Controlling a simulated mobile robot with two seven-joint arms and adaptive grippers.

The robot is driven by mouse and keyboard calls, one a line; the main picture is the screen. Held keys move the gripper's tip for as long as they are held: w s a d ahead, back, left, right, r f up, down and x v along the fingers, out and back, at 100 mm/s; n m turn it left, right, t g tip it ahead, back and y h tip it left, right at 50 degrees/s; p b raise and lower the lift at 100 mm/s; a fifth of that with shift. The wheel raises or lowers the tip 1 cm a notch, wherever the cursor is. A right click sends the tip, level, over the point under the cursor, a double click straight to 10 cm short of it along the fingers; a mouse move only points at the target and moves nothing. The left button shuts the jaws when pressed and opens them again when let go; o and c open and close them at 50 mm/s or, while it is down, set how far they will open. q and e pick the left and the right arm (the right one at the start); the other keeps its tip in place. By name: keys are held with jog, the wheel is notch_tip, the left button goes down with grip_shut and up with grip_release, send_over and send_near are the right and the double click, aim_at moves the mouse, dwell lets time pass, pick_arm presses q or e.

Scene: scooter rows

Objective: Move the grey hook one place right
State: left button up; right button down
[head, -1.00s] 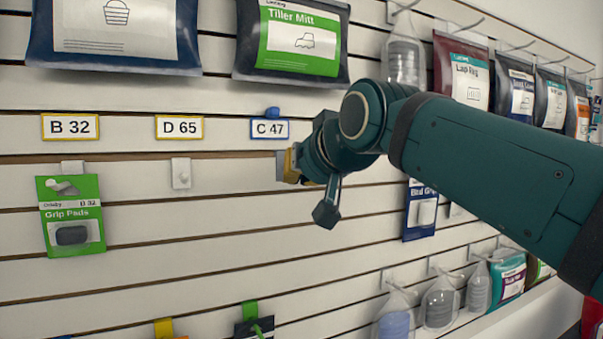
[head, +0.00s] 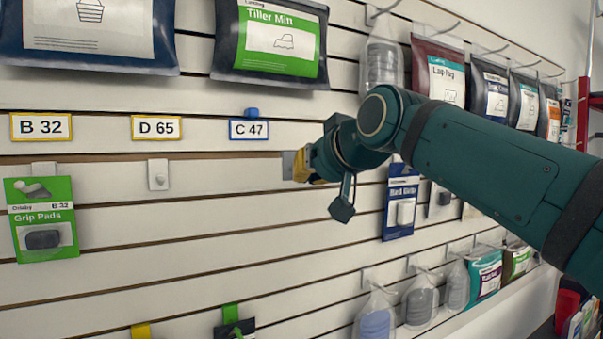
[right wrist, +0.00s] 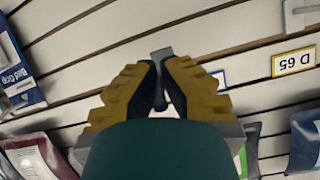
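My right gripper (head: 302,165) comes in from the right in the head view, in front of the slatted wall. Its yellow fingers are shut on a grey hook (head: 288,165), whose flat plate shows at the fingertips. In the right wrist view the gripper (right wrist: 160,75) pinches the grey hook (right wrist: 162,56) between its dark pads. The hook is just right of and below the C 47 label (head: 249,130). I cannot tell whether its plate touches the wall. A pale hook (head: 157,174) hangs empty under the D 65 label (head: 156,127). My left gripper is not in view.
Green Grip Pads (head: 42,220) hang under the B 32 label (head: 41,126). A blue clip (head: 251,112) sits above C 47. Large packs hang above.

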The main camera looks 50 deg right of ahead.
jog(key=shift+s+d+f, duration=0.1)
jog(key=shift+s+d, duration=0.2)
jog(key=shift+d, duration=0.65)
jog(key=shift+s+d+r, duration=0.1)
jog(key=shift+s+d, duration=0.15)
jog(key=shift+d, duration=0.7)
jog(key=shift+s+d+f, duration=0.1)
jog(key=shift+s+d, duration=0.2)
jog(key=shift+d, duration=0.65)
jog(key=d, duration=0.1)
jog(key=s+d, duration=0.1)
jog(key=d, duration=0.3)
jog(key=shift+s+d+p, duration=0.15)
jog(key=shift+s+p, duration=0.2)
jog(key=shift+p, duration=0.05)
jog(key=shift+n, duration=0.3)
jog(key=shift+w+d, duration=0.15)
jog(key=shift+w, duration=0.35)
jog(key=shift+w+d, duration=0.15)
jog(key=shift+w, duration=0.35)
jog(key=shift+y+p, duration=0.3)
jog(key=shift+y, duration=0.1)
jog(key=shift+w+d+p, duration=0.2)
jog(key=shift+w+d, duration=0.1)
jog(key=shift+w, duration=0.3)
jog(key=shift+w+d+p, duration=0.15)
jog(key=shift+w+d, duration=0.1)
jog(key=shift+w, duration=0.35)
